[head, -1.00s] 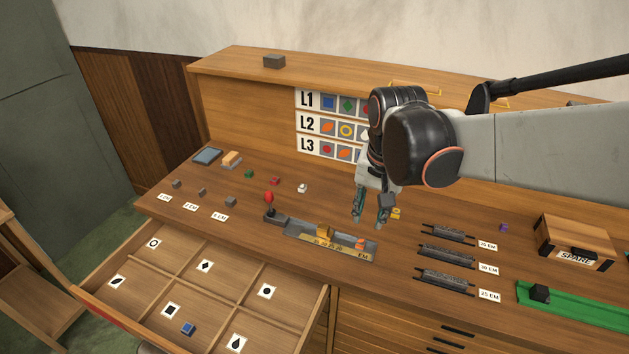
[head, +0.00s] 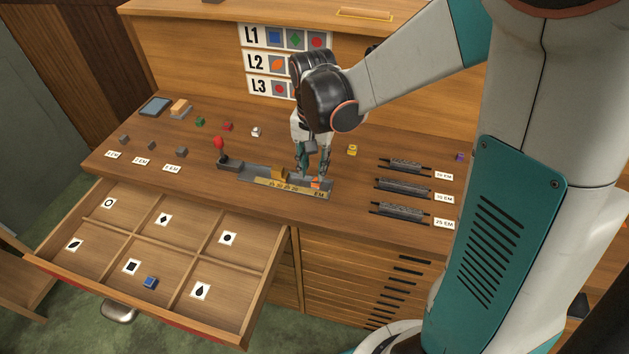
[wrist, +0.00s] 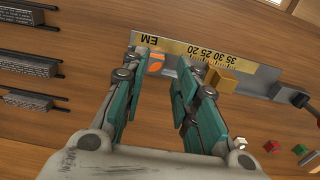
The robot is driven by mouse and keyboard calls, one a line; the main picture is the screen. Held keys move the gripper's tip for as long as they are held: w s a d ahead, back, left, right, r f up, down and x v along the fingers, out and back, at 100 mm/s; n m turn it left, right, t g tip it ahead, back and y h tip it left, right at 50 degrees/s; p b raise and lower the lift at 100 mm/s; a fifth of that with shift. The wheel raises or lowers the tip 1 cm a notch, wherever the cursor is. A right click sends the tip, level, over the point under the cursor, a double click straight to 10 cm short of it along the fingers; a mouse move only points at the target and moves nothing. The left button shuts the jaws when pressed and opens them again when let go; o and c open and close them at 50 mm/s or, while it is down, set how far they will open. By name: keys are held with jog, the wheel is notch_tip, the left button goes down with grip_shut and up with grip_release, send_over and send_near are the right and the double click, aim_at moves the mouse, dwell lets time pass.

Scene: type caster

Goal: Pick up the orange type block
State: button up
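The orange type block (head: 316,183) sits at the right end of the composing stick (head: 262,188), a grey tray with a brass scale. In the wrist view the orange block (wrist: 156,63) shows an orange mark on its top, near the stick's EM end. My gripper (head: 312,172) is just above that end of the stick. In the wrist view my gripper (wrist: 155,80) has its fingers apart, with the orange block beyond the gap, closer to the left finger. I cannot tell whether a finger touches it. The brass slider (wrist: 222,82) stands further along the stick.
A red-knobbed lever (head: 219,147) is at the stick's left. Small green (head: 200,121), red (head: 227,126), white (head: 256,132) and yellow (head: 352,150) blocks stand behind. Dark type lines (head: 402,188) lie at right.

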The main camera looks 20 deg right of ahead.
aim_at(315, 182)
jog(key=shift+d+f+b, duration=0.2)
jog(key=shift+f+b, duration=1.1)
jog(key=shift+f, duration=1.45)
jog(key=shift+r, duration=0.1)
jog(key=shift+c, duration=0.4)
grip_shut()
